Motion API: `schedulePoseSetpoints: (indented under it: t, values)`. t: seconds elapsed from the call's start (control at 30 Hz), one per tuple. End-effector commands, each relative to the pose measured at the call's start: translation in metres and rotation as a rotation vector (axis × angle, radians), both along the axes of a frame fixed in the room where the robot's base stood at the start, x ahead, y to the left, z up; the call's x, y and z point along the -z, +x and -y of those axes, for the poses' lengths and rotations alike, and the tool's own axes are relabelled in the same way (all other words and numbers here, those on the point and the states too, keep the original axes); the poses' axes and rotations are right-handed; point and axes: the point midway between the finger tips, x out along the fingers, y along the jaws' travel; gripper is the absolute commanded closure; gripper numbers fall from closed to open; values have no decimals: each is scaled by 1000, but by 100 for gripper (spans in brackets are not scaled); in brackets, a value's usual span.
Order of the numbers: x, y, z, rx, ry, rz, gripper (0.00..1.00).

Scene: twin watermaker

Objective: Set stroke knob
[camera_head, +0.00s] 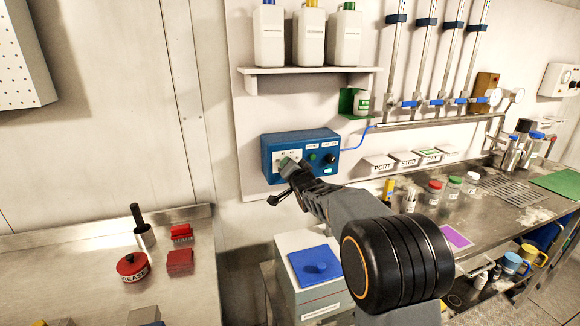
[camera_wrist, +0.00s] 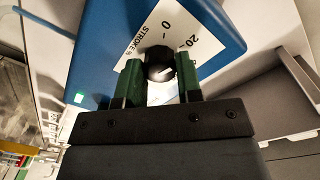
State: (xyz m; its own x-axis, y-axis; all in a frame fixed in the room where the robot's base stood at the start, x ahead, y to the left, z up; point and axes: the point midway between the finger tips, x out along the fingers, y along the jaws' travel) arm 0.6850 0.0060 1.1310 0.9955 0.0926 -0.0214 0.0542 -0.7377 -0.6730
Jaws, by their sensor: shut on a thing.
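The stroke knob (camera_wrist: 159,72) is a dark round knob with a pale pointer mark, on a white scale plate (camera_wrist: 140,40) lettered "STROKE" with 0 and 20 marks. The plate is on the front of a blue box (camera_head: 322,143) on the wall. My gripper (camera_wrist: 160,84) is shut on the knob, with one green finger on each side of it. In the head view my gripper (camera_head: 287,168) reaches the left part of the blue box. There the knob is hidden behind the gripper.
Above the box is a shelf (camera_head: 305,70) with white bottles. A white box with a blue lid (camera_head: 314,266) stands below. Labelled bins (camera_head: 408,158) and a steel counter (camera_head: 525,190) with jars are to the right. A bench (camera_head: 90,262) with red items is at left.

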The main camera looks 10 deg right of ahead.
Motion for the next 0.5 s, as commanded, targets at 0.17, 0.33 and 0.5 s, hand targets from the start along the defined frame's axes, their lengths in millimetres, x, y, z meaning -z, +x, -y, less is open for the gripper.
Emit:
schedulePoseSetpoints:
  t: [0.17, 0.33, 0.5]
  values:
    - [0, 0, 0, 0, 37, -6, 91]
    - [0, 0, 0, 0, 49, -7, 91]
    - [0, 0, 0, 0, 50, -7, 91]
